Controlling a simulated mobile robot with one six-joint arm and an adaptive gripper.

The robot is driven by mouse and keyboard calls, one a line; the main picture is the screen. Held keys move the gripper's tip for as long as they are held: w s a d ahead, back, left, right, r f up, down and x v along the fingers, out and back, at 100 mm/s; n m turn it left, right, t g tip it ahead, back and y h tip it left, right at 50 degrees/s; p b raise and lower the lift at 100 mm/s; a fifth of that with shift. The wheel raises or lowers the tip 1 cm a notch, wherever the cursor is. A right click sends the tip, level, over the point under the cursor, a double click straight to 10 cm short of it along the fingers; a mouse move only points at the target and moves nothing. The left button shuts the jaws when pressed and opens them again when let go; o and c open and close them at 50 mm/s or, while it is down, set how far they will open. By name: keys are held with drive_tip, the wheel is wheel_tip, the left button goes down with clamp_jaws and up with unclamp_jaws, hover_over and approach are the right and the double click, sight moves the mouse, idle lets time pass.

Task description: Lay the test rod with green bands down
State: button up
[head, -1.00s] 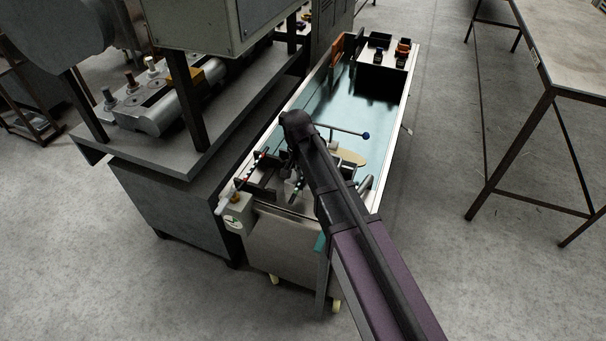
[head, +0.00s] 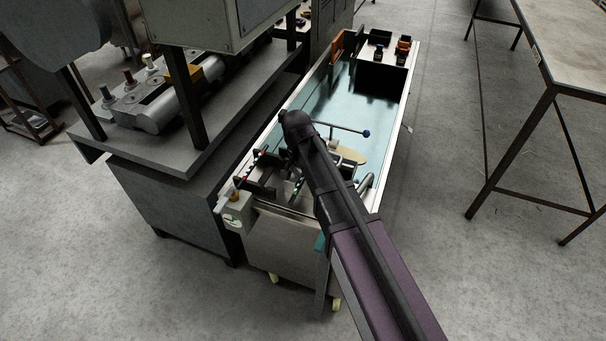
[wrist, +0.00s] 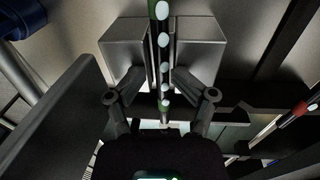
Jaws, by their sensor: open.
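The test rod with green bands (wrist: 163,45) shows in the wrist view as a dark rod with white dots and green bands, running up the middle of the picture. My gripper (wrist: 162,76) is open, with one finger on each side of the rod and gaps between. A short piece of the rod (head: 298,187) shows in the head view, left of my arm, over the near end of the long tank. My arm hides most of the gripper there. Whether the rod's underside rests on anything is hidden.
A rod with red bands (wrist: 300,110) lies to the right in the wrist view; it also shows at the tank's left edge in the head view (head: 257,157). A blue-tipped bar (head: 342,127) crosses the tank. A machine bench (head: 190,150) stands left. The tank's far water surface is clear.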

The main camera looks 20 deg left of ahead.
drive_tip(key=shift+w, duration=0.15)
drive_tip(key=shift+r, duration=0.1)
drive_tip(key=shift+r+p, duration=0.3)
drive_tip(key=shift+p, duration=0.15)
wheel_tip(320, 180, up, 8)
drive_tip(key=p, duration=0.8)
idle(1.1)
